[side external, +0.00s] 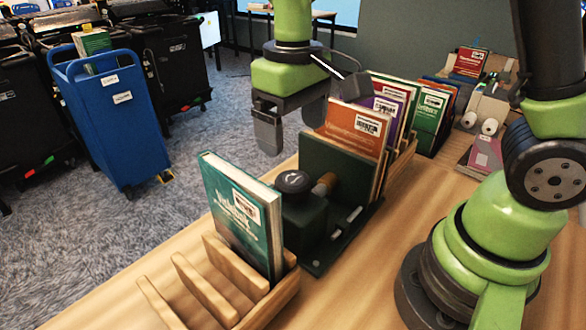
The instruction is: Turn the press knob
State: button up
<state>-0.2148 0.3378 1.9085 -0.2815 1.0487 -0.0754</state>
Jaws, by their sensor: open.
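The press knob (293,182) is a round black knob with a light mark on its top. It sits on a dark green press (306,215) on the wooden table. My gripper (291,130) is open and empty, with its fingers pointing down. It hangs above and behind the knob in the picture, apart from it. The knob's top is in plain view; the lower part of the press is partly hidden by the teal book.
A teal book (238,212) stands in a slotted wooden rack (205,290) left of the press. An orange book (354,132) and several others stand in a row right of it. A blue bin (113,120) is on the carpet. A pink book (487,153) lies at the right.

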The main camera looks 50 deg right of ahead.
aim_at(293, 179)
jog(key=n, duration=0.5)
jog(key=shift+n, duration=0.4)
jog(key=n, duration=0.4)
jog(key=shift+f, duration=0.2)
notch_tip(293, 179, down, 10)
jog(key=shift+r, duration=0.25)
jog(key=c, duration=0.9)
